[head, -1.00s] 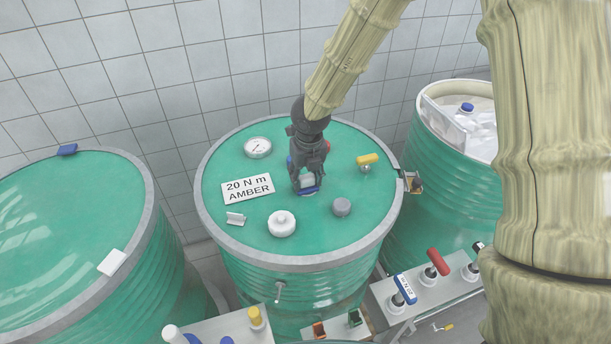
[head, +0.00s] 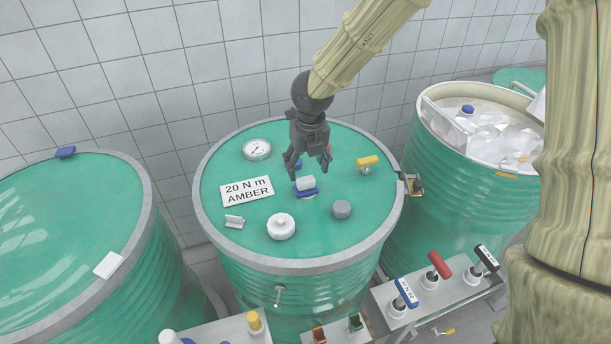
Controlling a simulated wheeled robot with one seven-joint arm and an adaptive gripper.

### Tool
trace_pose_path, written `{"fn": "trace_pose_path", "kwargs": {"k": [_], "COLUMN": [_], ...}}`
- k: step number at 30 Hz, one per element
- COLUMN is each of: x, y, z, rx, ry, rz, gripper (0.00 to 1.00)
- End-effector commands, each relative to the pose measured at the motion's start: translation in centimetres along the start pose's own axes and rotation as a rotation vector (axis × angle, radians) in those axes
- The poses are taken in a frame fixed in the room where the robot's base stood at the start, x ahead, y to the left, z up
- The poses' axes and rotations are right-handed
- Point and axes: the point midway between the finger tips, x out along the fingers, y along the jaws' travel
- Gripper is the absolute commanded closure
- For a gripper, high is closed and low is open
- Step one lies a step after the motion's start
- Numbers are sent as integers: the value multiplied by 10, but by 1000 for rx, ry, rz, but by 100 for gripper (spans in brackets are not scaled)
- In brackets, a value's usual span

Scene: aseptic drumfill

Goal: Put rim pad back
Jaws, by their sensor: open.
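A small white block on a blue base (head: 305,187), which may be the rim pad, rests on the green lid of the middle drum (head: 222,170). My gripper (head: 308,168) hangs just above it, fingers apart and empty. The block appears clear of the fingers. A blue pad (head: 66,152) sits on the far rim of the left drum (head: 60,230). I cannot tell for certain which of these is the rim pad.
Around the block on the lid are a gauge (head: 257,149), a "20 N m AMBER" sign (head: 247,191), a white cap (head: 281,226), a grey knob (head: 342,209) and a yellow-handled valve (head: 367,161). An open drum (head: 470,185) stands right; torque tools (head: 438,265) stand in front.

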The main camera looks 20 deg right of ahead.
Motion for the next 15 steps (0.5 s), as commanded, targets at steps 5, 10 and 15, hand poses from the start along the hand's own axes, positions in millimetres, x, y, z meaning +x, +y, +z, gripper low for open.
{"fn": "trace_pose_path", "kwargs": {"k": [5,10,15], "x": [-28,-50,-62], "y": [0,0,0], "z": [1,1,0], "rx": [1,0,-1], "ry": [-4,-3,-1], "rz": [2,1,0], "gripper": [35,35,35]}}
